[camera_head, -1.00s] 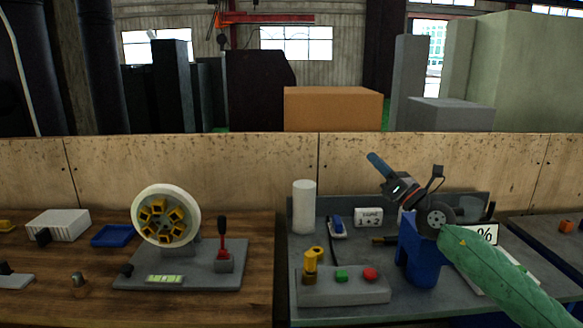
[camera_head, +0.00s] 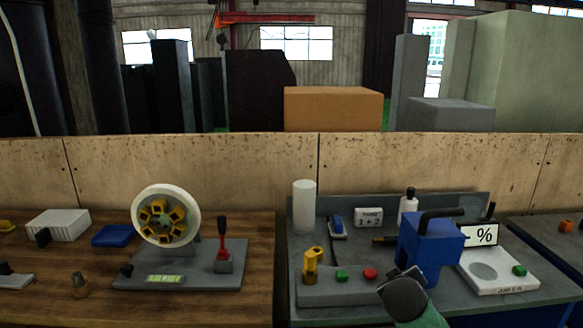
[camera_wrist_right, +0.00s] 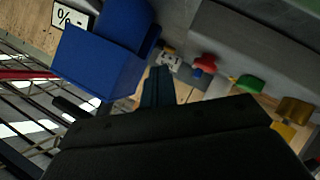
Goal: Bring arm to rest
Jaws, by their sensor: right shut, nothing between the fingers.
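My right arm comes in at the bottom right of the head view, with a dark wrist joint and a green sleeve low in front of the right bench. My right gripper (camera_wrist_right: 157,85) shows in the right wrist view as dark blue fingers, shut and empty. Its fingertips do not show clearly in the head view. A blue block with a black handle (camera_head: 430,243) stands on the bench just behind my wrist; it also shows in the wrist view (camera_wrist_right: 100,65), to the left of the fingers. My left arm and gripper are out of view.
A control box (camera_head: 340,290) with green and red buttons and a yellow part is left of my wrist. A white cylinder (camera_head: 304,207) and a percent sign (camera_head: 484,234) stand on the same bench. A wheel with yellow inserts (camera_head: 166,214) is on the left bench.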

